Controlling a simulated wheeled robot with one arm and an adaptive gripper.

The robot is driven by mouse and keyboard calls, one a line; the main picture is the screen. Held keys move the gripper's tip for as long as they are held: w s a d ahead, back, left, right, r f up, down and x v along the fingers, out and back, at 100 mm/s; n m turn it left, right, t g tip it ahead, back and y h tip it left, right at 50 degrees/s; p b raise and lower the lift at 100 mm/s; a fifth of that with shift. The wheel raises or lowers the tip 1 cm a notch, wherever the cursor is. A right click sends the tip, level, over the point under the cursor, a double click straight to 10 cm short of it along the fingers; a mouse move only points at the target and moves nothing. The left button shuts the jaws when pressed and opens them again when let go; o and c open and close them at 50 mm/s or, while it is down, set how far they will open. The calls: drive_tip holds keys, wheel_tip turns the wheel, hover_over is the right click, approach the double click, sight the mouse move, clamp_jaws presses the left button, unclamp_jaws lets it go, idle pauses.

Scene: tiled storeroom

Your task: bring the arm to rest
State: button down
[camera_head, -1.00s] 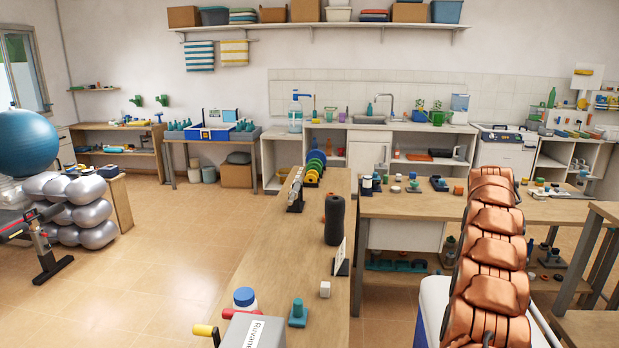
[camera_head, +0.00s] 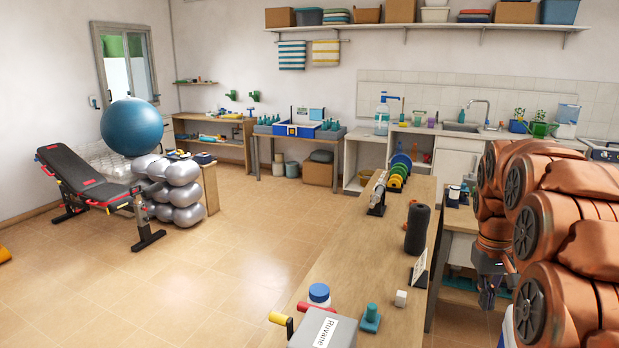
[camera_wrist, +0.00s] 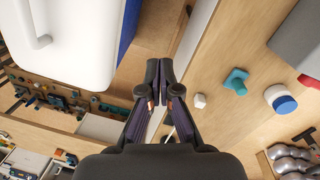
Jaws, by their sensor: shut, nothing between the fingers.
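My gripper (camera_wrist: 160,75) shows in the wrist view with its two dark fingers together and nothing held between them. It points down past the edge of a wooden bench (camera_wrist: 225,70). In the head view, my copper-coloured arm fills the right side and my gripper (camera_head: 488,296) hangs low beside the right edge of the bench (camera_head: 335,270). Part of the gripper is dark and hard to make out there.
The bench holds a grey box (camera_head: 325,330), a blue-lidded jar (camera_head: 319,294), a teal piece (camera_head: 371,318), a white cube (camera_head: 401,298) and a black roller (camera_head: 417,229). A white, rounded object (camera_wrist: 75,40) is close in the wrist view. Open floor (camera_head: 220,265) lies left.

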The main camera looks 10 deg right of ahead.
drive_tip(key=s+a+n, duration=0.1)
drive_tip(key=s+a, duration=1.1)
drive_tip(key=a, duration=0.4)
drive_tip(key=s+a+f, duration=0.3)
drive_tip(key=s+a, duration=0.1)
drive_tip(key=s, duration=0.4)
drive_tip(key=s+a+f+n+g+y, duration=0.1)
drive_tip(key=s+a+f, duration=0.1)
drive_tip(key=s, duration=0.6)
drive_tip(key=shift+a+f, duration=0.4)
drive_tip(key=shift+a, duration=0.45)
